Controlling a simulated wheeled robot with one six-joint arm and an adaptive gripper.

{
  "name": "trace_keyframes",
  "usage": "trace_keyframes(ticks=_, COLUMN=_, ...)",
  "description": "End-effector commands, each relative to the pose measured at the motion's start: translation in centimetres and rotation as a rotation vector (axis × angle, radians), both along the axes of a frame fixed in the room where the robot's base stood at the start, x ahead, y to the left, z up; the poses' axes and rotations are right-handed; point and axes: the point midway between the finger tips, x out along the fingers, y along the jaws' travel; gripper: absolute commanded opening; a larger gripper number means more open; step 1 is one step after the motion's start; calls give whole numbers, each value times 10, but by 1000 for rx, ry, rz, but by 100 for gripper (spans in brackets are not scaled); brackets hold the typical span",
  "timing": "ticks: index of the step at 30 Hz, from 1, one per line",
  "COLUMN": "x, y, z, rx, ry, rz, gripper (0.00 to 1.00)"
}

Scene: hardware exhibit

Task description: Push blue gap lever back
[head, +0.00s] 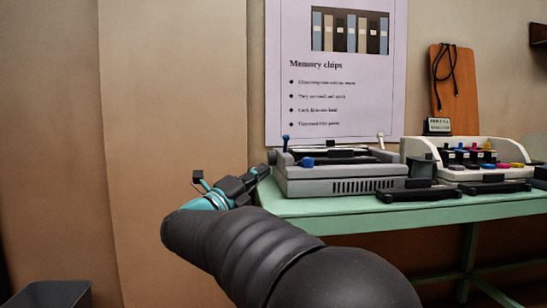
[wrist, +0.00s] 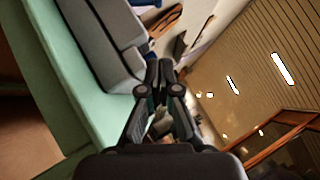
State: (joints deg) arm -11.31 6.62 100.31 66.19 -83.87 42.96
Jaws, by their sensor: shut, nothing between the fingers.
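A grey printer-like device (head: 340,182) stands at the left end of a green table. A thin upright lever with a blue tip (head: 285,140) rises at its left rear. A blue knob (head: 307,162) sits on its top front; I cannot tell for sure which is the gap lever. My gripper (head: 263,171) is shut and empty, just left of the device's left side, below the blue-tipped lever and seemingly apart from it. In the wrist view the shut fingertips (wrist: 160,67) are beside the grey device (wrist: 98,38). A bit of blue shows at the top edge there.
The green table (head: 310,208) has a narrow bare front strip. A second, white device (head: 465,172) with coloured parts stands right. Black bars (head: 420,194) lie in front. A wooden board with a cable (head: 455,85) and a poster (head: 335,115) are behind. Free space lies left of the table.

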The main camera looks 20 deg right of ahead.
Motion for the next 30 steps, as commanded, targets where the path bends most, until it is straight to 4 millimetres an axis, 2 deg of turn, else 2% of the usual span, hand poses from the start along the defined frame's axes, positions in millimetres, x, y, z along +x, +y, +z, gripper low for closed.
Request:
trace_keyframes(ticks=17, x=38, y=-86, z=35, rx=-1, ry=-1, rz=-5, gripper=0)
trace_keyframes(ticks=18, x=43, y=-84, z=43, rx=-1, ry=2, rz=-1, gripper=0)
trace_keyframes(ticks=21, x=52, y=-85, z=49, rx=-1, ry=3, rz=-1, gripper=0)
trace_keyframes(ticks=30, x=69, y=-90, z=55, rx=-2, ry=1, rz=-1, gripper=0)
